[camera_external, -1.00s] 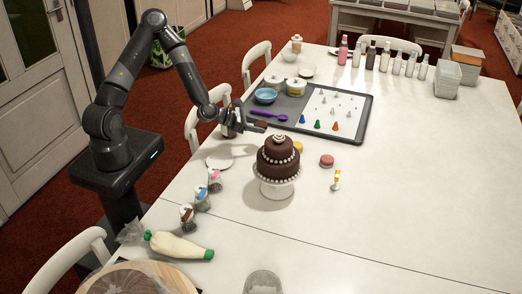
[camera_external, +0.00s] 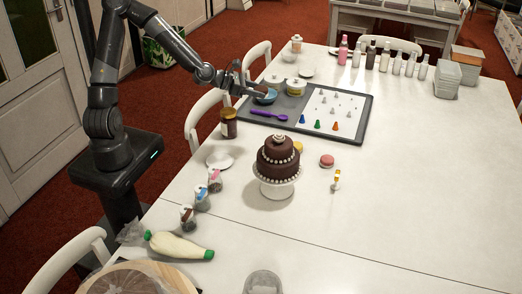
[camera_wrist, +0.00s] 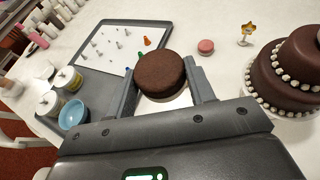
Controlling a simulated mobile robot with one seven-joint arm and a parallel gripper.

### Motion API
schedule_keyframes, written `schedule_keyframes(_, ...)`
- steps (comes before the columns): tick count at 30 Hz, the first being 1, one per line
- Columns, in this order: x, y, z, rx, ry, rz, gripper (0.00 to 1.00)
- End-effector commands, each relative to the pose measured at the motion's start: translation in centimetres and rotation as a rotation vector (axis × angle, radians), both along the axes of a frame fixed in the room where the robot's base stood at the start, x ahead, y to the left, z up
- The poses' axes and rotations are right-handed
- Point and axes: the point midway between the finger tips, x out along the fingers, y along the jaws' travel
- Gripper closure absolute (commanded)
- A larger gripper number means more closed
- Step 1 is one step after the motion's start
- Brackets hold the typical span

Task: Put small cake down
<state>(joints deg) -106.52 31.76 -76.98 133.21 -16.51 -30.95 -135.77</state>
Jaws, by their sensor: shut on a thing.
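The small cake (camera_wrist: 160,78) is a plain, round, dark brown cake in the middle of the wrist view. My gripper (camera_wrist: 160,68) is shut on it, with one finger on each side. In the external view my gripper (camera_external: 254,86) is above the near left part of the tray, by the blue bowl, with the small cake partly hidden. A tiered chocolate cake (camera_external: 278,162) with white beads stands on a white stand (camera_external: 277,187), apart from my gripper; it also shows at right in the wrist view (camera_wrist: 290,75).
The grey tray (camera_external: 352,133) holds a blue bowl (camera_external: 266,96), purple spoon (camera_external: 270,116), white-lidded jars and a white mat (camera_external: 333,106) with piping tips. A brown jar (camera_external: 229,124) and white plate (camera_external: 219,161) stand left.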

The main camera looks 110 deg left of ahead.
Motion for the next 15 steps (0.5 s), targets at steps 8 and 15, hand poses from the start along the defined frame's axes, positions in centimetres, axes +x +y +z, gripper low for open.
schedule_keyframes(8,0.0,0.1,3.8,0.004,0.000,0.002,0.72)
schedule_keyframes(15,2.7,-3.7,3.7,-0.002,-0.001,-0.113,0.72)
